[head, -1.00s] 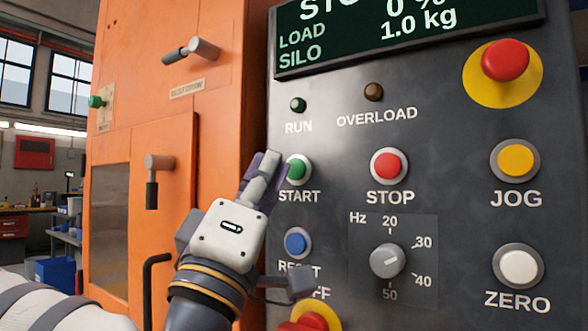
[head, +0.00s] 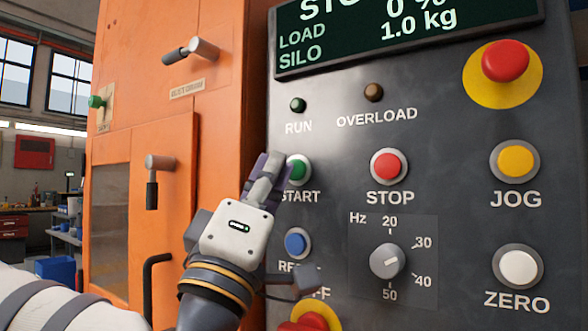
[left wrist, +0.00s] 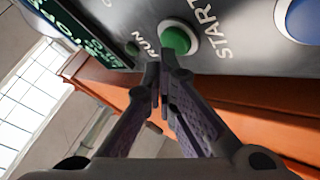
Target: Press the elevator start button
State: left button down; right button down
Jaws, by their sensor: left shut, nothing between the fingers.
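The green START button (head: 299,169) is on the dark control panel, left of the red STOP button (head: 388,166). It also shows in the left wrist view (left wrist: 176,40), with its ring and the START label beside it. My left gripper (head: 274,163) is shut and empty, and its fingertips overlap the left side of the button in the head view. In the left wrist view the closed fingertips (left wrist: 162,72) appear just below the button; I cannot tell whether they touch it. The RUN lamp (head: 298,105) looks dark. My right gripper is not in view.
The blue RESET button (head: 297,242) and a red button on yellow (head: 310,318) sit below START. The frequency knob (head: 387,261), yellow JOG (head: 515,161) and white ZERO (head: 519,266) are to the right. The orange cabinet (head: 222,100) with protruding handles stands left.

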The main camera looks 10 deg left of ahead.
pick_arm(q)
jog(key=shift+w+d, duration=0.15)
jog(key=shift+w, duration=0.25)
dwell(0.3)
jog(key=shift+s+a, duration=0.25)
jog(key=shift+s, duration=0.55)
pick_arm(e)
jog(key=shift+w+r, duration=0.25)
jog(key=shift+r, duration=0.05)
pick_arm(q)
jog(key=shift+p, duration=0.3)
